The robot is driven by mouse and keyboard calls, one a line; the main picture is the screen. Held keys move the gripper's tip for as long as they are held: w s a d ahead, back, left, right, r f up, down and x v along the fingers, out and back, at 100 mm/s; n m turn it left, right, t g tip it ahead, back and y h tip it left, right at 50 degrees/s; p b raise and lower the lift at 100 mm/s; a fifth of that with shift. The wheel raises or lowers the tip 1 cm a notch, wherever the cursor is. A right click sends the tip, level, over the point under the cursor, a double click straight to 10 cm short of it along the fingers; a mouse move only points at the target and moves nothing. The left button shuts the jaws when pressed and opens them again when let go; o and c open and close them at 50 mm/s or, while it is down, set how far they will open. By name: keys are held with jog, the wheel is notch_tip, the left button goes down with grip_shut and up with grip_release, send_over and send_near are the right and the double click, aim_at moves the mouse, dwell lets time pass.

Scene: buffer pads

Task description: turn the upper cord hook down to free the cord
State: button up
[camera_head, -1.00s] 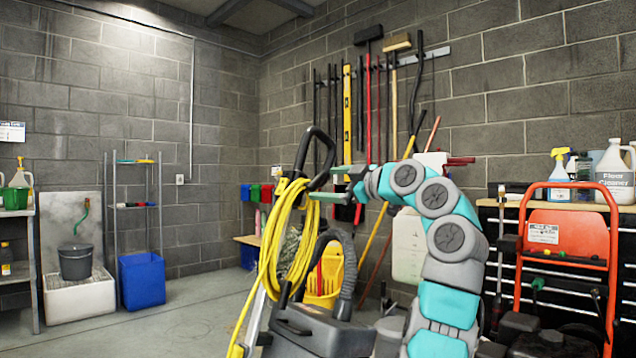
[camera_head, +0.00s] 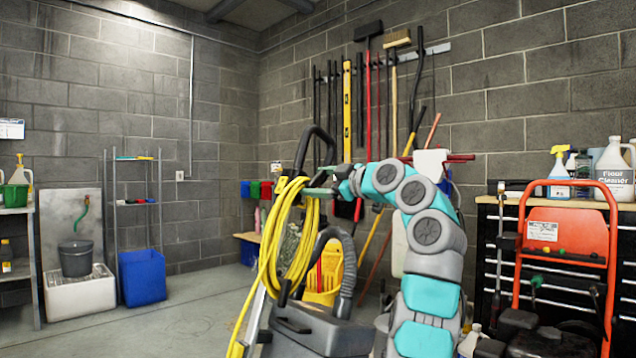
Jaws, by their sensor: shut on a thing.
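A yellow cord (camera_head: 287,256) hangs in long loops from the upper part of the handle (camera_head: 308,150) of a grey floor machine (camera_head: 312,331). The upper cord hook is around the top of the loops, but I cannot make it out apart from the cord and my gripper. My gripper (camera_head: 312,191) reaches in from the right at the top of the cord, against the handle. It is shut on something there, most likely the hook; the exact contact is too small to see. The cord still hangs on the handle.
A grey hose (camera_head: 347,270) curves up beside the cord. A yellow bucket (camera_head: 326,277) stands behind it. An orange-red framed machine (camera_head: 567,235) and a black tool chest (camera_head: 489,240) stand at the right. Open floor (camera_head: 190,315) lies to the left.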

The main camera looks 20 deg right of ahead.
jog(key=c, duration=0.3)
